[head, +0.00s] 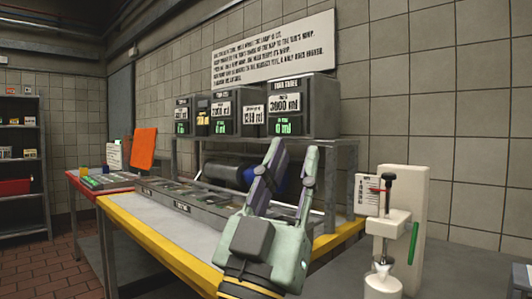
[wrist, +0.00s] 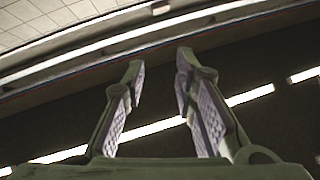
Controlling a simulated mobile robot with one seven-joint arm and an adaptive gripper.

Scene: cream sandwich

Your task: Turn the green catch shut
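The green catch (head: 413,243) is a slim, slightly tilted green bar on the right side of a white press-like device (head: 415,205) at the right of the head view. My gripper (head: 294,148) points upward over the yellow-edged table, left of the device and well apart from it. Its two fingers are spread with nothing between them. The wrist view also shows my gripper (wrist: 160,60) open and empty, against dark surfaces and bright strips. The catch does not show in the wrist view.
A metal rack (head: 345,160) behind my gripper carries several grey boxes with number labels. A long grey tray (head: 165,199) lies on the table with the yellow edge (head: 128,228). An orange panel (head: 145,142) stands farther left. The space between my gripper and the device looks clear.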

